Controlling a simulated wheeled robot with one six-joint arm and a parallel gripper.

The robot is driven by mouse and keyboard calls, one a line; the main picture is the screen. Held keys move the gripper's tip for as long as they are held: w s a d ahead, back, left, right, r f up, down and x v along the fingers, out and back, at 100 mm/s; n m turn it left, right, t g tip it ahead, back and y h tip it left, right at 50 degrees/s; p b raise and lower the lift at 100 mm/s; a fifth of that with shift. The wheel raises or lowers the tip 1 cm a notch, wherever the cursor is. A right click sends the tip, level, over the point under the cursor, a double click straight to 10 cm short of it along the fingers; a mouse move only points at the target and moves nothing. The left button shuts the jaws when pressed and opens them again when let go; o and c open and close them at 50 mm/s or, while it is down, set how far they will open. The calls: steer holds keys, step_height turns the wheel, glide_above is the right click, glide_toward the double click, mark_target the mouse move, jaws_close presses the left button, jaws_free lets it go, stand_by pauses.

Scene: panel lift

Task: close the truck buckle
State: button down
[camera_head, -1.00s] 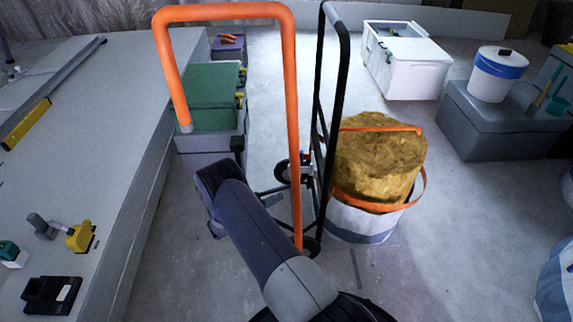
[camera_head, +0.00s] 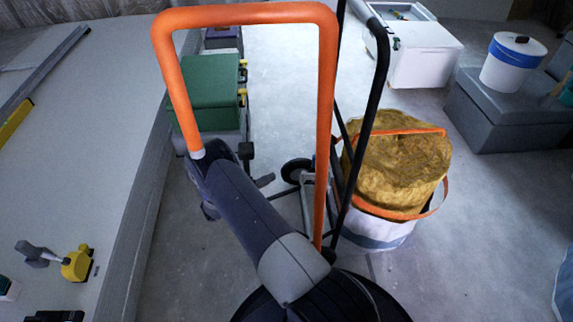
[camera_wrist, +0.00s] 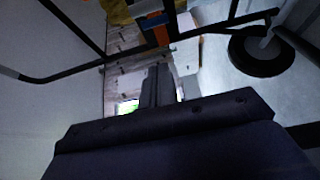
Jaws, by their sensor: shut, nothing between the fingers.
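The hand truck stands upright in front of me, with an orange tube handle (camera_head: 325,110) and a black frame (camera_head: 375,100). I cannot make out the truck buckle for certain. An orange strap (camera_head: 395,213) runs around the yellow-brown bale (camera_head: 400,170) beside the frame. My gripper (camera_wrist: 158,85) shows in the wrist view with its fingers together and nothing between them. Black bars, a small orange piece (camera_wrist: 160,35) and a wheel (camera_wrist: 262,52) lie beyond it.
A grey panel stack (camera_head: 100,150) fills the left, with a yellow tool (camera_head: 77,263) on it. Green and grey cases (camera_head: 210,85) stand behind the handle. A white cooler (camera_head: 425,55) and a grey box (camera_head: 500,110) stand at the back right.

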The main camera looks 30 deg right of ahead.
steer(key=shift+s, duration=0.1)
steer(key=s+d+b, duration=0.3)
steer(key=d, duration=0.6)
stand_by(0.4)
steer(key=shift+s, duration=0.1)
stand_by(0.3)
steer(key=shift+s+a+n+t, duration=0.3)
steer(key=shift+n+t, duration=0.1)
steer(key=shift+t, duration=0.2)
